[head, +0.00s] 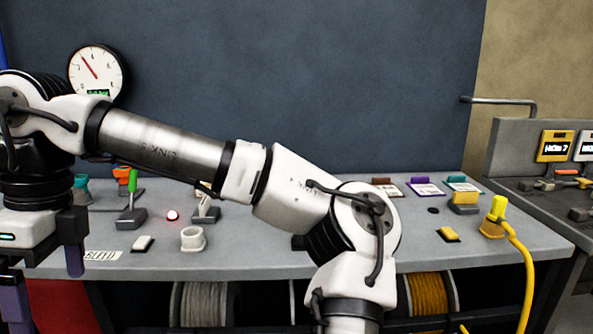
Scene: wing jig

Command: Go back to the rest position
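My gripper (45,294) hangs at the lower left of the head view, pointing down at the left end of the grey bench (265,262). Its two purple-tipped fingers are spread apart, and I see nothing held between them. It is in front of the bench's front edge in the picture; its exact distance from the bench is unclear. My arm stretches across the view from the lower right to the left and hides part of the bench top.
A green-handled lever (132,190), a white ring-shaped socket (193,238) and a small white switch (142,243) stand on the bench. A yellow plug (494,222) with a yellow hose is at the right end. A round gauge (97,72) is at the upper left. Cable spools (205,303) sit below.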

